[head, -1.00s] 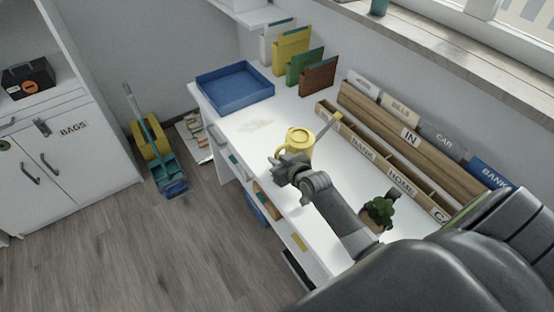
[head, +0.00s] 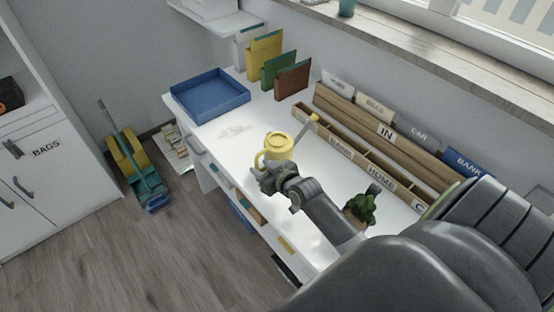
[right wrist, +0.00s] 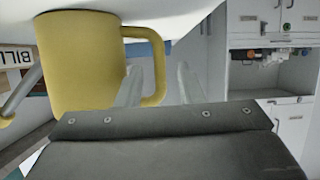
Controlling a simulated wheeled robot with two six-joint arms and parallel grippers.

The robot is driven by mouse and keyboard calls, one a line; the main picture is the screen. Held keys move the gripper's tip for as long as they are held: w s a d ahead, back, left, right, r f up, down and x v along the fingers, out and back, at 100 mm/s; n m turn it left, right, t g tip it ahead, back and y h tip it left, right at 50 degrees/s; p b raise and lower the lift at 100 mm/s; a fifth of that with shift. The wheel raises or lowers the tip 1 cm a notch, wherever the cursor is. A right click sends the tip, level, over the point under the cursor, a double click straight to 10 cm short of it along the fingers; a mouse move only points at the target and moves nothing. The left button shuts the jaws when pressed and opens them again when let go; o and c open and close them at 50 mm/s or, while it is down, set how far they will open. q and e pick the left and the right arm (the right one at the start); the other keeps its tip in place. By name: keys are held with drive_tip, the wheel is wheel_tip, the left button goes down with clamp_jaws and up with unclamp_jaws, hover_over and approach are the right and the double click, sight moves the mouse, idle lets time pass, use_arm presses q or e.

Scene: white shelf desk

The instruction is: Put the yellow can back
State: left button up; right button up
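The yellow can (head: 279,146) is a watering can with a long spout pointing to the back right and a loop handle on the left. It stands on the white desk (head: 232,158), near the middle. My right gripper (head: 262,174) is at its handle side. In the right wrist view the picture looks upside down, with the can (right wrist: 80,65) at left. There the fingers of my right gripper (right wrist: 158,88) are apart, with the handle partly between them and a gap to the right finger. My left gripper is not in view.
A blue tray (head: 210,113) sits at the desk's far left end, beside several upright folders (head: 264,55). A wooden organizer (head: 350,155) with labelled slots lines the wall. A small potted plant (head: 360,208) stands close to my right arm.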

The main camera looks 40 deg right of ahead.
drive_tip(key=v, duration=0.9)
idle(0.3)
